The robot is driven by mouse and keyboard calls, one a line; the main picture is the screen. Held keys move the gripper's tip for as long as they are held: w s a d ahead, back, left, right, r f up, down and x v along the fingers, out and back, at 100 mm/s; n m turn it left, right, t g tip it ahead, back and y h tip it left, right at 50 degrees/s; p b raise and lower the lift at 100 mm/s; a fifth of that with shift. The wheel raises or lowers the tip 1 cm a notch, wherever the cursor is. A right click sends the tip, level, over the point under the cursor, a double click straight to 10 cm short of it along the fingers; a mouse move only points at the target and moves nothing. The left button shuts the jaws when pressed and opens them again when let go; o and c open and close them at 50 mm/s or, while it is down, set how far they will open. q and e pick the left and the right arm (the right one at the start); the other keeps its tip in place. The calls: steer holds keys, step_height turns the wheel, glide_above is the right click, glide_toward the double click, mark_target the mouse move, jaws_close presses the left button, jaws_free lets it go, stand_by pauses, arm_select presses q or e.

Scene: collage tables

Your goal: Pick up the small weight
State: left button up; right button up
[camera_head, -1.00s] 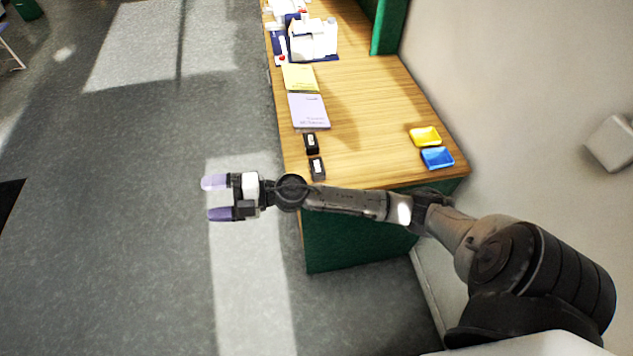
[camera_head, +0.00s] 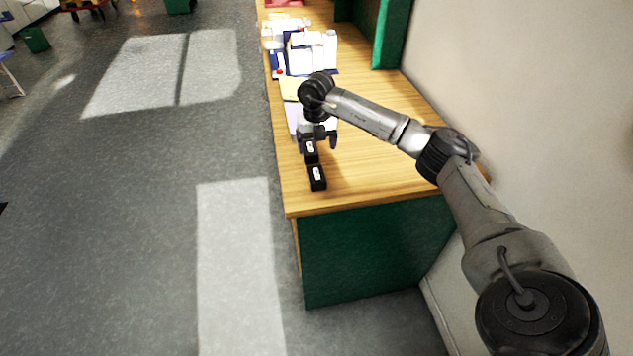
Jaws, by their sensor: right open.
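Two small black blocks with white labels stand near the left edge of the wooden table (camera_head: 385,178). The far block (camera_head: 310,157) and the near block (camera_head: 317,184) look much alike. I cannot tell for sure which is the small weight. My right gripper (camera_head: 319,144) points down over the table beside the far block, with its fingers apart and nothing seen between them. One finger overlaps the far block in the picture; I cannot tell whether they touch. My left gripper is not in view.
White containers (camera_head: 308,55) stand farther back. A green upright panel (camera_head: 391,35) and the wall bound the right. The table's near part is clear.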

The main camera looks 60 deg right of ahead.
mark_target(316, 174)
step_height(316, 174, down, 7)
steer(key=shift+r+b, duration=0.2)
steer(key=shift+b, duration=0.15)
steer(key=shift+f, duration=0.65)
steer(key=shift+s+a+f+b, duration=0.15)
steer(key=shift+f+b, duration=0.3)
steer(key=shift+f, duration=1.85)
steer(key=shift+c, duration=0.4)
steer(key=shift+c, duration=0.7)
steer(key=c, duration=1.1)
steer(key=shift+r, duration=0.1)
steer(key=shift+r, duration=0.1)
